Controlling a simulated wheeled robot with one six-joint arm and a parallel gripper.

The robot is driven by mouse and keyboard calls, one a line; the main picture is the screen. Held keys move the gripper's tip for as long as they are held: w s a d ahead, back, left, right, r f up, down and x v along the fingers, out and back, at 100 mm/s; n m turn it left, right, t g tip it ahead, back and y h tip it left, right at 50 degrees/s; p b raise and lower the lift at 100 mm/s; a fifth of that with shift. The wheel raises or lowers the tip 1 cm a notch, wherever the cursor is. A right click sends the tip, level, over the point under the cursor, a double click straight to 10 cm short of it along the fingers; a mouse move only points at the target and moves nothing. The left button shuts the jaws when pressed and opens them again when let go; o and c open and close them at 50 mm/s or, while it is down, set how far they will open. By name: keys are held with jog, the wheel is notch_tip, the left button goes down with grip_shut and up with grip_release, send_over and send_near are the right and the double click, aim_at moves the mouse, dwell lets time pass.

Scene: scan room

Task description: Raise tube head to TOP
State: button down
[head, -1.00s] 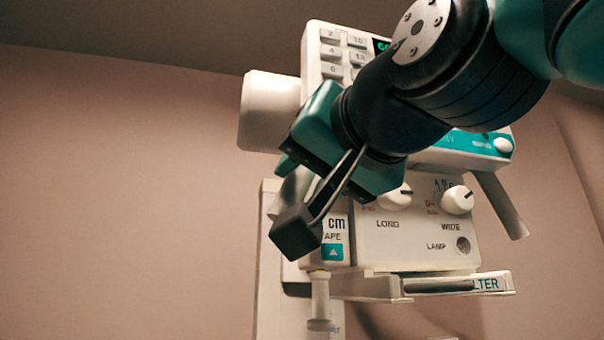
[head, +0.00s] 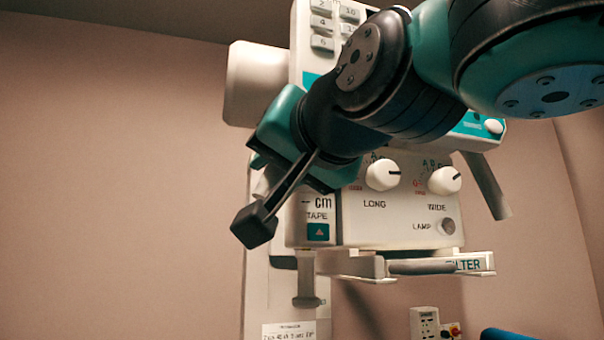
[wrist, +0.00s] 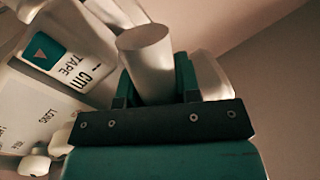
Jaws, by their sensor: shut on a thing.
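The white tube head (head: 395,230) fills the middle of the head view, with dials and printed labels on its front. Its rounded white housing (head: 264,85) sticks out to the left. In the head view my gripper and arm hide the bar and part of the keypad. No TOP mark can be made out.
A FILTER tray (head: 430,264) juts out under the tube head. A pale column (head: 268,305) with a label runs down below it. A wall socket box (head: 425,325) and a blue edge (head: 512,334) are low at the right. The wall at left is bare.

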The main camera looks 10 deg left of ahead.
notch_tip(320, 180, up, 9)
jog(key=p, duration=0.4)
jog(key=shift+f+p, duration=0.15)
jog(key=shift+p, duration=0.25)
jog(key=c, duration=1.1)
grip_release()
jog(key=shift+f, duration=0.1)
jog(key=b+v, duration=0.5)
jog(key=v, duration=1.2)
jog(key=shift+s, duration=0.2)
jog(key=shift+d, duration=0.2)
